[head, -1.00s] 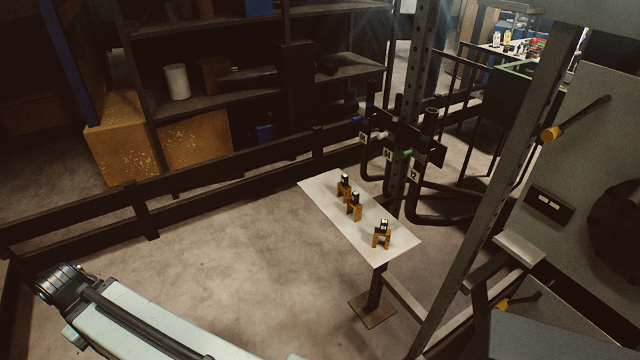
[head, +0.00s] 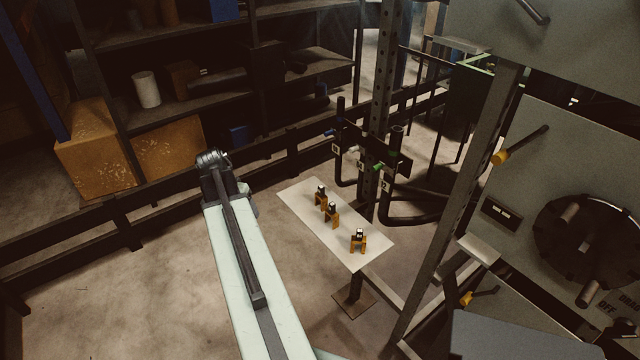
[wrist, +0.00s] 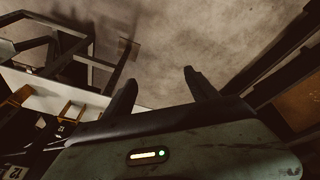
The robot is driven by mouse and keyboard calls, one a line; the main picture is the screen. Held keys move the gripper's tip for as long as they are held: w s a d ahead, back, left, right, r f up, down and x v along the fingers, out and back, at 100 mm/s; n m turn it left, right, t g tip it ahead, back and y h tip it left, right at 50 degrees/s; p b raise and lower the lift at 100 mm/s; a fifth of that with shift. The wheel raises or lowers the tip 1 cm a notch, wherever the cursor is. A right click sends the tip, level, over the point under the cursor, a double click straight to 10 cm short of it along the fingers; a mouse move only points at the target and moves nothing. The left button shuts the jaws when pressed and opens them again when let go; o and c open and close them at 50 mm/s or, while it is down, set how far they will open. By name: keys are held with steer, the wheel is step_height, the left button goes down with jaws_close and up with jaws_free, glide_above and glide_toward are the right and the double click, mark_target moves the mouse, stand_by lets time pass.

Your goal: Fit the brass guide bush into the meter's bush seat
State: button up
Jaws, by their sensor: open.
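A white table (head: 310,222) carries three small orange-brown stands in a row: a far one (head: 321,198), a middle one (head: 332,215) and a near one (head: 358,243). Each holds a small dark piece with a pale top. I cannot tell which thing is the brass guide bush, nor make out the meter or its bush seat. In the wrist view my gripper (wrist: 160,88) is open and empty, its two dark fingers apart above the floor. The table's edge (wrist: 92,98) and an orange stand (wrist: 70,112) lie to its left. The head view does not clearly show my fingertips.
Dark pipes and a perforated post (head: 378,110) stand behind the table. A large grey machine (head: 560,150) with a dark round dial (head: 590,238) fills the right. A low dark rail (head: 190,188) and shelves (head: 195,105) border the back left. Floor left of the table is clear.

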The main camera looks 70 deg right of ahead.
mark_target(319, 188)
steer(key=s+d+r+m+p, duration=0.1)
steer(key=s+d+r+m, duration=0.1)
steer(key=s+d, duration=0.3)
steer(key=s+d+r+m+g+p, duration=0.1)
steer(key=s+d+r+m, duration=0.1)
steer(key=s+d, duration=0.3)
steer(key=s+d+r+m+p, duration=0.1)
steer(key=s+d+r+m, duration=0.1)
steer(key=s+d, duration=0.4)
steer(key=shift+s+m+g+h, duration=0.35)
steer(key=shift+s+m, duration=0.35)
steer(key=shift+s, duration=0.6)
steer(key=b+x, duration=0.7)
steer(key=x, duration=0.1)
steer(key=shift+a+f+b, duration=0.2)
steer(key=shift+f+b, duration=0.05)
steer(key=shift+b, duration=0.1)
steer(key=shift+r, duration=0.2)
jaws_close()
step_height(319, 188, up, 10)
steer(key=p, duration=1)
steer(key=shift+r+p, duration=0.15)
steer(key=shift+p, duration=0.2)
